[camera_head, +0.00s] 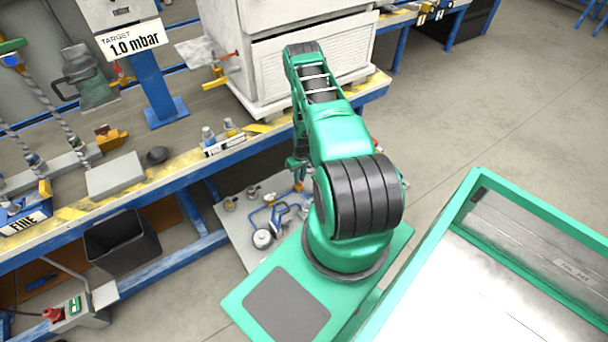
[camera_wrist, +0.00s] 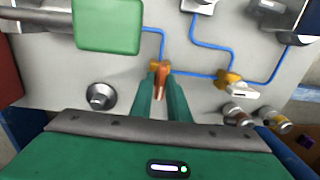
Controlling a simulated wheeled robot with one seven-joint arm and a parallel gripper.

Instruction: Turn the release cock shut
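In the wrist view a cock with an orange lever (camera_wrist: 161,82) and a brass body sits on a pale panel (camera_wrist: 60,75), on a blue line. The lever points toward my gripper (camera_wrist: 162,90). My two green fingers stand on either side of the lever, close to it. I cannot tell whether they touch it. A second brass cock (camera_wrist: 229,77) with a white lever (camera_wrist: 241,92) is to the right. I cannot tell from any label which is the release cock. In the head view my gripper (camera_head: 297,166) hangs over the panel (camera_head: 238,232), partly hidden by my arm.
A round metal knob (camera_wrist: 101,96) is left of my fingers and small fittings (camera_wrist: 272,120) are at the right. A green block (camera_wrist: 107,25) lies above. In the head view the workbench edge (camera_head: 180,178) runs beside my arm, with a white cabinet (camera_head: 310,60) behind.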

